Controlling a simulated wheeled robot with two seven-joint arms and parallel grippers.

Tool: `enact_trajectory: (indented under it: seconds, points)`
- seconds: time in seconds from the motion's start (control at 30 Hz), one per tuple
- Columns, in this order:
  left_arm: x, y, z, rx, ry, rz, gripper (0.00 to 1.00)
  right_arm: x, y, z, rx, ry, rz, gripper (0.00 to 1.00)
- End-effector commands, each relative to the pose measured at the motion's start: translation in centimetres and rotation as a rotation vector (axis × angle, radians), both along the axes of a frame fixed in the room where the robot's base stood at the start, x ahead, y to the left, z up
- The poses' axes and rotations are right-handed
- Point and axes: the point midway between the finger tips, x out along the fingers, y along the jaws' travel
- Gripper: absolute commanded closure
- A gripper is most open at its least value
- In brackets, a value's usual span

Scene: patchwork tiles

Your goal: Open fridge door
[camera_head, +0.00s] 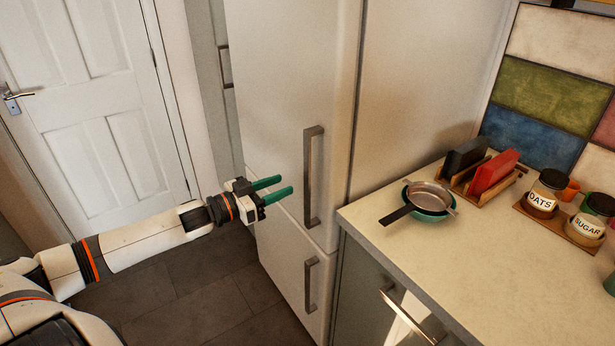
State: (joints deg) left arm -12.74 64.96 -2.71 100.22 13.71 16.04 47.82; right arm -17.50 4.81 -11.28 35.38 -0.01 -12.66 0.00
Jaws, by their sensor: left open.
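The white fridge (277,90) stands in the middle of the head view, with its upper door shut. A long grey vertical handle (309,176) is on the right side of the upper door. A shorter handle (310,284) is on the lower door, which is also shut. My left gripper (280,188) has green fingers, is open and empty, and is in front of the upper door near its lower edge. Its fingertips point right toward the long handle and appear apart from it. My right gripper is not in view.
A counter (400,249) stands right of the fridge. On it are a pan (428,196) on a green bowl, a wooden rack (489,187) with dark and red items, and jars (546,190). A white room door (92,100) is at left. Dark floor (200,295) lies below my arm.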

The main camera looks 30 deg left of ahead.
Motion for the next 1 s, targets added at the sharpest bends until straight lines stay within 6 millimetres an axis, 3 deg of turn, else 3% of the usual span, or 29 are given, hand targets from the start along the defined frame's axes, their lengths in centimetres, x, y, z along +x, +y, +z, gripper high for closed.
enact_trajectory:
  seconds: [0.6,1.0]
  points:
    - [7.1,-2.8,0.1,-0.001,-0.002,0.004,0.58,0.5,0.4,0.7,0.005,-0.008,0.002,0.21]
    - [8.3,-3.3,-0.1,0.002,0.0,0.002,0.58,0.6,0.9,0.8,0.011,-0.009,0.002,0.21]
